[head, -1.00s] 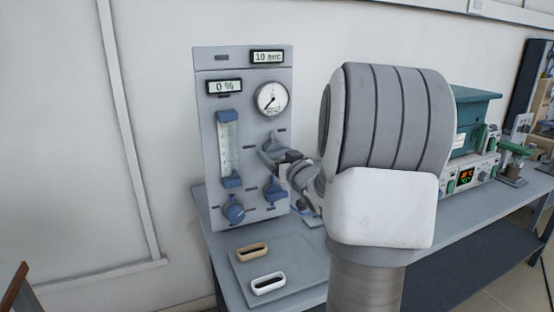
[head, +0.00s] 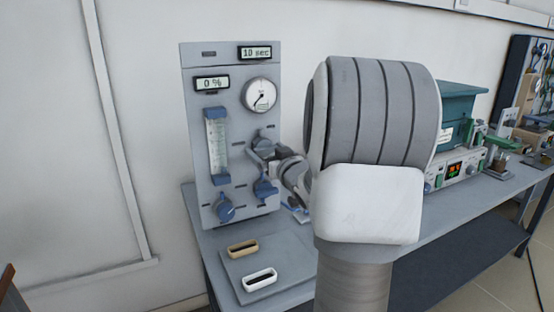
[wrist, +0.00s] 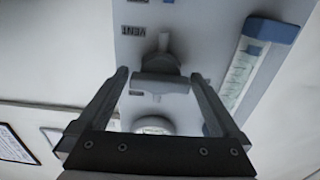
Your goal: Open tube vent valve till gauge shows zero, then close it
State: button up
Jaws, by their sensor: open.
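The grey vent valve handle (wrist: 160,85) sits on the panel, with a VENT label showing upside down near it in the wrist view. In the head view, the valve (head: 265,140) is just below the round pressure gauge (head: 259,95). The gauge needle points to the lower left; its exact reading is too small to tell. My gripper (wrist: 160,76) is open, with one finger on each side of the handle and gaps visible. It also shows in the head view (head: 263,153), partly hidden by my wrist.
The grey panel (head: 197,160) carries a flowmeter (head: 217,146), a lower left blue knob (head: 225,210) and a blue valve (head: 265,188) close below my gripper. Displays read 0 % and 10 sec. A furnace (head: 457,112) stands right.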

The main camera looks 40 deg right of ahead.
jog(key=p+v, duration=0.3)
jog(key=v, duration=1.4)
jog(key=shift+d, duration=0.1)
